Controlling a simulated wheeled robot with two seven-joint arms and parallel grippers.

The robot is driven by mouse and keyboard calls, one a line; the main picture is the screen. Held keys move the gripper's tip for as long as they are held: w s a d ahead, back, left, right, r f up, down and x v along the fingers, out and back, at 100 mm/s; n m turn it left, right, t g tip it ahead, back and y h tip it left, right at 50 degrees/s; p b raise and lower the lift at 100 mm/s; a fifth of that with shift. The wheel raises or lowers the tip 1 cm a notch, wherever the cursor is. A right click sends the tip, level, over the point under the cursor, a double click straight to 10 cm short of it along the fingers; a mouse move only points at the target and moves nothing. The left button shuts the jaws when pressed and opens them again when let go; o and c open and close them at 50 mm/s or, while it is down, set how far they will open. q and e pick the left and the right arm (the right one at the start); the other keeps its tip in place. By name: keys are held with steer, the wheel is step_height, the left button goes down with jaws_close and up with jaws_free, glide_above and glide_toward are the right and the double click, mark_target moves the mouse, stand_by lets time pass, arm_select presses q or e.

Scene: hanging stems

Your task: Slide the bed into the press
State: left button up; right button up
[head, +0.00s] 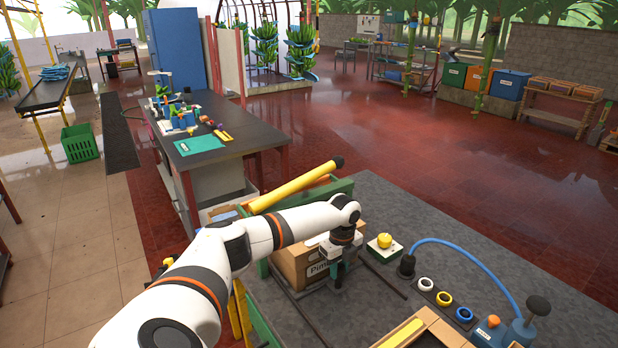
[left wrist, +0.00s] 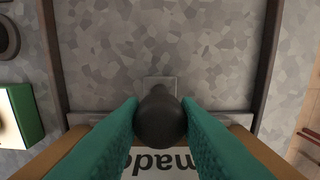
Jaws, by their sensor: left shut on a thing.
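My left gripper (head: 338,272) reaches down at the front of the cardboard box (head: 292,265), which has printed lettering. In the left wrist view its teal fingers (left wrist: 160,125) are shut on a dark round knob (left wrist: 158,118). The knob stands at a grey strip (left wrist: 225,119), seemingly the edge of the bed, right beside the box. The rest of the bed is hidden by the box and my arm. The press appears as a green frame (head: 340,188) behind the box, with a yellow bar (head: 290,188) above. My right gripper is out of view.
Dark rails (head: 386,278) run along the grey worktop (head: 430,230). A green-and-white block with a yellow knob (head: 385,241) stands just right of the gripper. A blue hose (head: 470,257), several rings and a wooden frame (head: 415,330) lie further right.

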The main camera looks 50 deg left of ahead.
arm_select(q)
steer(key=shift+a, duration=0.1)
steer(key=shift+w+a+f+b, duration=0.15)
steer(key=shift+a+b, duration=1)
steer(key=shift+a, duration=1.1)
steer(key=shift+r, duration=0.2)
steer(key=o, duration=2)
steer(key=shift+f, duration=0.1)
